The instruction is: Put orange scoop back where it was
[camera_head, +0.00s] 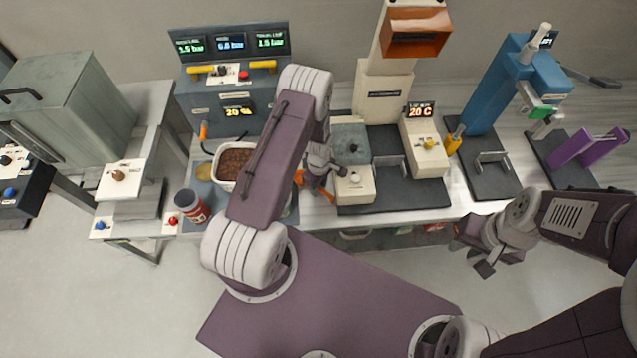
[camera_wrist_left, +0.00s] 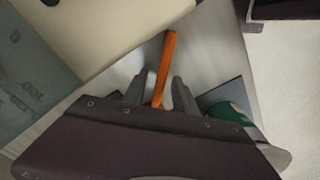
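The orange scoop (camera_head: 327,194) is mostly hidden under my left gripper in the head view, with orange parts showing on either side of it near the front of the table. In the left wrist view its slim orange handle (camera_wrist_left: 165,62) runs between the two fingers of my left gripper (camera_wrist_left: 160,88). These fingers stand apart, with a gap seeming to show on each side of the handle. My left gripper (camera_head: 318,180) points down at the table in the head view. My right gripper (camera_head: 482,262) hangs in front of the table, away from the scoop, its fingers too small to judge.
A white tub of brown pellets (camera_head: 235,160) stands left of my left gripper, partly behind my arm. A dark red-labelled jar (camera_head: 190,205) stands at the front left. A beige machine with a grey block (camera_head: 350,140) is close at the right of the gripper.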

